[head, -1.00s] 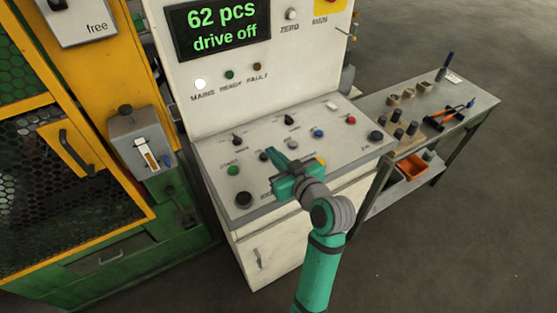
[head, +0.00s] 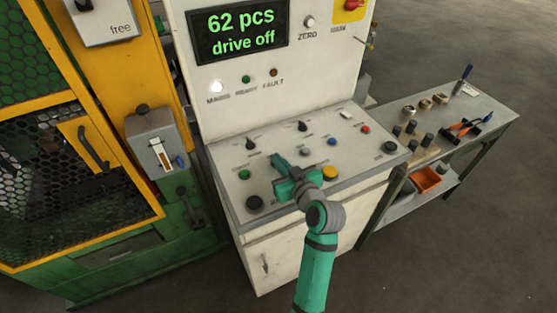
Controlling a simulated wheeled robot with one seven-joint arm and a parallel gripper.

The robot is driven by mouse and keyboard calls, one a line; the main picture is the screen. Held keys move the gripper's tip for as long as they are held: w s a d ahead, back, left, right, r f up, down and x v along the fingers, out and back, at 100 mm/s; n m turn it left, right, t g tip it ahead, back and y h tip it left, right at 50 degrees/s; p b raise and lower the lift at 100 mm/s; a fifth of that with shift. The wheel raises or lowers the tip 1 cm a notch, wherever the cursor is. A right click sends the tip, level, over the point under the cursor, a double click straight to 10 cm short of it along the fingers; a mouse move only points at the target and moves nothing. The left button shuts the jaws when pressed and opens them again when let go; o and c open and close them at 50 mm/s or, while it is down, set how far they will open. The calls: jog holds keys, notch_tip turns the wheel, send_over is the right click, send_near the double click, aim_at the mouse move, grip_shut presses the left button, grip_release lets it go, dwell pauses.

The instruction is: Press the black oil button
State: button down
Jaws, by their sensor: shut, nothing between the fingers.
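The control panel (head: 225,160) carries several buttons whose small labels I cannot read. My gripper (head: 276,160) is shut and empty, over the panel's left-middle part, right of the green button (head: 244,174). Its tip covers the spot where a small dark button showed earlier; I cannot tell whether it touches. A large black button (head: 254,203) sits at the front left corner, and another black button (head: 389,147) at the right end. I cannot tell by label which black one is the oil button.
A yellow button (head: 329,173), a grey one (head: 305,152), a blue one (head: 332,142) and a red one (head: 365,129) lie to the right. The display (head: 240,32) reads "62 pcs drive off". A side table (head: 480,110) stands right, a yellow-green machine left.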

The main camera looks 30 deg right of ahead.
jog(key=shift+f, duration=1.2)
notch_tip(320, 180, up, 5)
jog(key=shift+r, duration=0.1)
jog(key=v, duration=1)
jog(key=shift+r, duration=0.15)
jog(key=shift+s, duration=0.1)
